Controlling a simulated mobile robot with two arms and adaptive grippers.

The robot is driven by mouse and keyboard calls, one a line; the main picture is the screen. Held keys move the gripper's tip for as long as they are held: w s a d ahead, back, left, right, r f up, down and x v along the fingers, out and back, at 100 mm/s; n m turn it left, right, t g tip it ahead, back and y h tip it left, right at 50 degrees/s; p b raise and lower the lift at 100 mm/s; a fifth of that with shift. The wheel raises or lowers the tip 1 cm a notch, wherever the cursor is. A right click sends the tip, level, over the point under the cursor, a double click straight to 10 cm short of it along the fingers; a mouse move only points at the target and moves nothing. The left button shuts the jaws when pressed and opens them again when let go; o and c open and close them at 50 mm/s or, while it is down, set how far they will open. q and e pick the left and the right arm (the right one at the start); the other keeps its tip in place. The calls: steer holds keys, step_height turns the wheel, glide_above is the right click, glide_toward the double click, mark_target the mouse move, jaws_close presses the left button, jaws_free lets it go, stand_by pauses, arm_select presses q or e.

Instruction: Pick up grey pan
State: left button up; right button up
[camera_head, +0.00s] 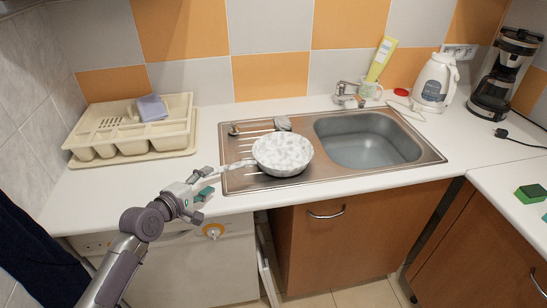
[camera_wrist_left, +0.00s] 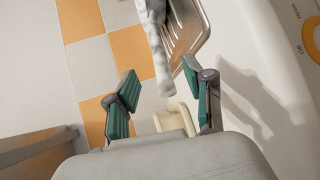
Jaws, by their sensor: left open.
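The grey pan (camera_head: 283,153) has a mottled grey-white surface and sits upright on the drainboard left of the sink basin. Its handle (camera_head: 237,165) points left toward my left gripper. My left gripper (camera_head: 206,183) is open and empty, just left of the handle's end, over the counter's front edge. In the left wrist view the handle (camera_wrist_left: 155,45) comes down from the top, with its end near the gap between the fingertips of the gripper (camera_wrist_left: 160,72). I cannot tell whether the handle end lies between them. My right gripper is not in view.
A cream dish rack (camera_head: 133,140) stands at the back left. The steel sink (camera_head: 365,145) lies right of the pan. A kettle (camera_head: 435,82), a coffee maker (camera_head: 505,75) and a mug (camera_head: 370,90) stand at the back right. A green sponge-like block (camera_head: 530,193) lies at far right.

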mark_target(224, 171)
arm_select(q)
steer(key=x, duration=0.3)
steer(key=shift+w+d, duration=0.1)
steer(key=shift+w, duration=0.1)
steer(key=x, duration=0.4)
steer(key=shift+w+d+f+p, duration=0.15)
steer(key=shift+w+d+p, duration=0.1)
steer(key=shift+d+p, duration=0.1)
steer(key=shift+s+a, duration=0.1)
steer(key=shift+c, duration=1.2)
jaws_close()
